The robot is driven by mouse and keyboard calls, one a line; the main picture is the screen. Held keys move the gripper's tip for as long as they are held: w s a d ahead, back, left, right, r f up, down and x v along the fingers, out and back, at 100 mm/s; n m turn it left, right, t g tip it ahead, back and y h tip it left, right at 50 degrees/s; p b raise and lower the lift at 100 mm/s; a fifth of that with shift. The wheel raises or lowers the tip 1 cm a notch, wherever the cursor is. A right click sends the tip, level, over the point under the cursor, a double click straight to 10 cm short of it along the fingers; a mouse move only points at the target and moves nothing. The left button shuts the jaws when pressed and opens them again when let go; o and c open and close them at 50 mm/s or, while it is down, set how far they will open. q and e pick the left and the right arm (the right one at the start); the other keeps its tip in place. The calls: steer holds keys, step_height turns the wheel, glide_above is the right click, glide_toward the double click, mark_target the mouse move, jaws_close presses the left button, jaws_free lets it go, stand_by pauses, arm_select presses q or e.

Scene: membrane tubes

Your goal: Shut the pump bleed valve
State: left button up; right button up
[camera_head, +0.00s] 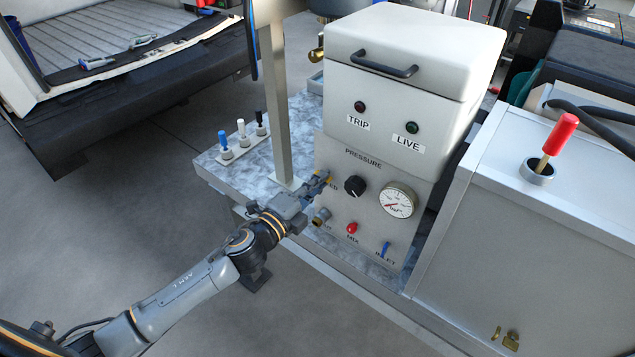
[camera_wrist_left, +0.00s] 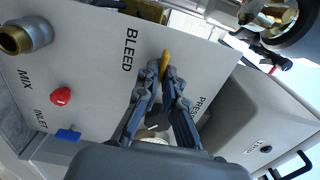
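The pump panel (camera_head: 335,155) is a pale grey face. Its bleed valve has a small yellow handle (camera_wrist_left: 165,62) beside the BLEED label, which shows reversed in tilt in the left wrist view. My left gripper (camera_head: 320,182) reaches the panel's left side and covers most of the label in the head view. In the left wrist view the two fingertips (camera_wrist_left: 162,76) lie on either side of the yellow handle, close against it, and appear shut on it. The handle's base is partly hidden by the fingers. My right gripper is in neither view.
Beside the valve are a black knob (camera_head: 355,186), a pressure gauge (camera_head: 397,201), a red MIX knob (camera_head: 352,228), a blue INLET lever (camera_head: 385,249) and a metal outlet (camera_head: 321,215). A metal post (camera_head: 275,100) stands left of the panel. Small levers (camera_head: 242,132) stand further left.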

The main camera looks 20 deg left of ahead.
arm_select(q)
steer(key=o, duration=0.3)
steer(key=shift+s, duration=0.1)
steer(key=v, duration=1.2)
